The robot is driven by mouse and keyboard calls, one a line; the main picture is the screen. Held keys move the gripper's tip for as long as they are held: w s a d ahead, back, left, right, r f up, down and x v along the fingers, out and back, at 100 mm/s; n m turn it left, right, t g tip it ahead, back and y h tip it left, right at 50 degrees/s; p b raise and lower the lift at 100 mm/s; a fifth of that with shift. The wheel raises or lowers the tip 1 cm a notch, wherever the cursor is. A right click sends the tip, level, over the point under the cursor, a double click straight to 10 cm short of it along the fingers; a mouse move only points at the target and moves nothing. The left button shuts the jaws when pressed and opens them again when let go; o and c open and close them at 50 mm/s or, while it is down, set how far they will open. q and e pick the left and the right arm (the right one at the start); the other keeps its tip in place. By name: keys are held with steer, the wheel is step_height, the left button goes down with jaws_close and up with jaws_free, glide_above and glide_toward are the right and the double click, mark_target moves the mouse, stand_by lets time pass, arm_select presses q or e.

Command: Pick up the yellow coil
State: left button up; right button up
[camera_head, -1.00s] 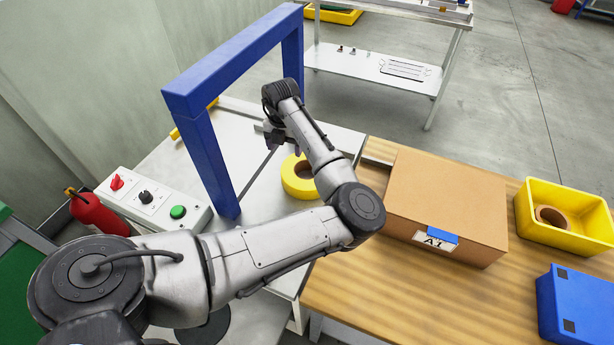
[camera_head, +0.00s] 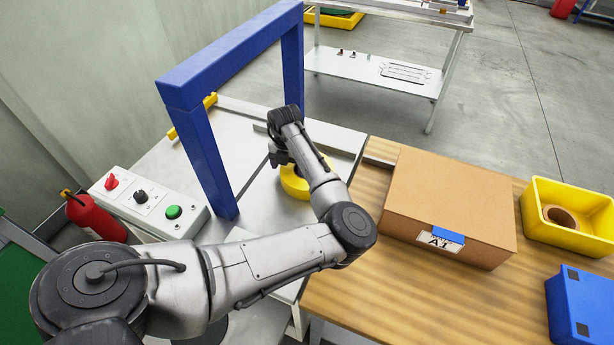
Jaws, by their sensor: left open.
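The yellow coil (camera_head: 293,184) lies flat on the light metal table under and just right of the blue gantry frame. My left arm reaches over it from the left, and the forearm hides its right part. My left gripper (camera_head: 276,160) points down at the coil's far left edge, close above it. Its jaws are open and hold nothing. I cannot tell whether a finger touches the coil. My right gripper is not in view.
The blue gantry (camera_head: 208,150) stands close left of the gripper. A control box (camera_head: 150,203) with knobs and a green button sits at left. A cardboard box (camera_head: 450,205) and yellow bin (camera_head: 568,236) are on the wooden table at right.

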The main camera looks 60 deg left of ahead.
arm_select(q)
steer(key=c, duration=1.3)
